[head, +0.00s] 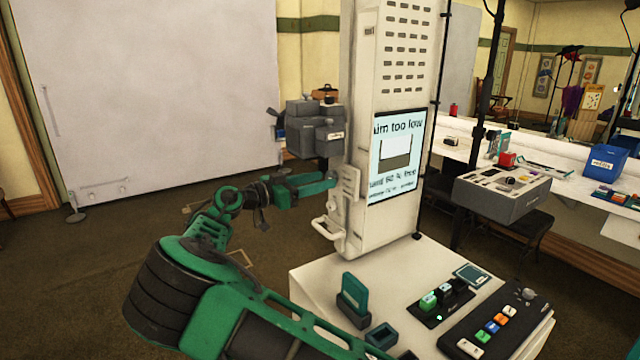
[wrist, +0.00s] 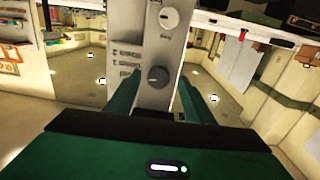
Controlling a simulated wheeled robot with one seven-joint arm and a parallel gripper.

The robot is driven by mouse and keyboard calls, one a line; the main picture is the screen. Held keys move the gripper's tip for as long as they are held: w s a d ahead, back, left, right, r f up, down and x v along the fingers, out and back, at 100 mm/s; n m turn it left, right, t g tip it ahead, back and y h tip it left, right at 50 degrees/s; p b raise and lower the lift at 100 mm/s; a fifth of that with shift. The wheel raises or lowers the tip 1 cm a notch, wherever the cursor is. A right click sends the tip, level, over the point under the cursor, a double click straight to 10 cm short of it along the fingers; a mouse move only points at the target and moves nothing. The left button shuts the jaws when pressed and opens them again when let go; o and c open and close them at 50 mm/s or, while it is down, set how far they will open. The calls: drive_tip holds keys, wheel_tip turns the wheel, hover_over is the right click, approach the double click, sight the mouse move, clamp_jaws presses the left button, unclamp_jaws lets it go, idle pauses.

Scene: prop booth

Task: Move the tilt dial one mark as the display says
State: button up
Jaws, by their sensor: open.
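The display (head: 397,155) on the white booth column (head: 392,60) reads "Aim too low" at the top, with a picture below; its lower lines are only partly legible. In the wrist view a dark round dial (wrist: 158,77) and a pale round dial (wrist: 169,18) sit on the column's panel. The small print beside them is too small to read, so I cannot tell which is the tilt dial. My gripper (wrist: 160,88) is open, its green fingers on either side of the dark dial in the picture; contact cannot be told. In the head view my gripper (head: 325,181) is at the column's left side.
A grey box-shaped unit (head: 315,130) sits on the column's left, above my gripper. A white handle (head: 326,228) juts out below. The white counter (head: 400,265) carries a button panel (head: 497,325) and small items. Open floor (head: 120,250) lies to the left.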

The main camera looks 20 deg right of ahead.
drive_tip(key=shift+w+d, duration=0.1)
drive_tip(key=shift+d, duration=0.4)
drive_tip(key=c, duration=1)
drive_tip(key=shift+a+n, duration=0.1)
drive_tip(key=shift+n, duration=2)
drive_tip(key=shift+c, duration=0.2)
drive_tip(key=o, duration=1)
drive_tip(key=shift+o, duration=0.2)
